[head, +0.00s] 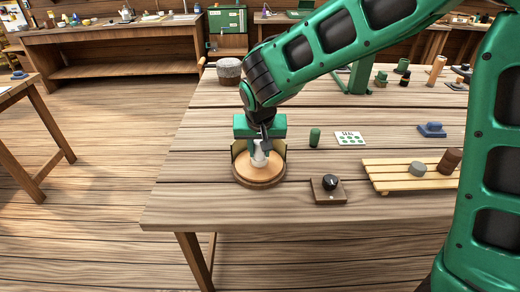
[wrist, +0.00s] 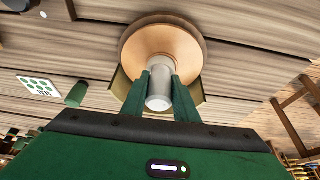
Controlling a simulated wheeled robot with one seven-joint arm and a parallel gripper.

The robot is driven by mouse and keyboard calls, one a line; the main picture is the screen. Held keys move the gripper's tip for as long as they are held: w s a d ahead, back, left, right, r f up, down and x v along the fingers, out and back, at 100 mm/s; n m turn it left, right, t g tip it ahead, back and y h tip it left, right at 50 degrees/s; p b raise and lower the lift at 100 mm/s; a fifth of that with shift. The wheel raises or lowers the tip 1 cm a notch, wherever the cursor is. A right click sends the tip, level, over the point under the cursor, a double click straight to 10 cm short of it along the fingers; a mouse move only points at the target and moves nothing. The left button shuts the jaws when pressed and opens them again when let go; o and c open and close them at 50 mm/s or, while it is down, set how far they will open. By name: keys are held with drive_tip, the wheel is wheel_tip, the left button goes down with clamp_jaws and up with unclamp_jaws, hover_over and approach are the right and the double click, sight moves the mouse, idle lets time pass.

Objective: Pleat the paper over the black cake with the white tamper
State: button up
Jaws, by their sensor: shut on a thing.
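My gripper (head: 262,143) points down over a round wooden stand (head: 258,183) near the table's front left. It is shut on the white tamper (head: 259,157), which shows between the green fingers in the wrist view (wrist: 159,95). The tamper is over the middle of the stand's tan round top (wrist: 160,38), and its lower end appears to meet that surface. Olive flaps, perhaps the paper (wrist: 121,84), stand up at the stand's edge on the gripper side. I cannot make out a black cake on the stand; the tamper and fingers cover its middle.
Right of the stand are a green cylinder (head: 315,138), a white card with green dots (head: 350,138) and a black knob on a small block (head: 330,183). A slatted rack (head: 395,178) holds a grey and a brown cylinder. The table's front left is clear.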

drive_tip(key=shift+r, duration=2.55)
